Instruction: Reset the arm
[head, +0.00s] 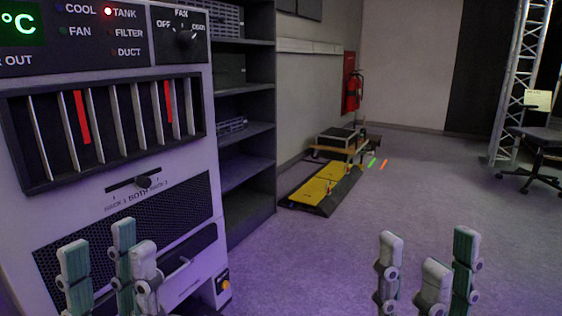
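My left gripper (108,262) is at the bottom left of the head view, in front of the grey-white cabinet unit. Its fingers point up and stand apart, with nothing between them. My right gripper (427,268) is at the bottom right, over the open floor. Its fingers also point up and are spread, with nothing held. The two grippers are well apart from each other. Both wrists and arms are below the picture edge.
The cabinet unit (170,208) with vents and a dial fills the left. Dark shelving (245,172) stands behind it. A yellow-black cable ramp (318,187), a low cart (340,137), a fire extinguisher (354,90), a truss (513,100) and a chair (540,138) are farther off. Middle floor is clear.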

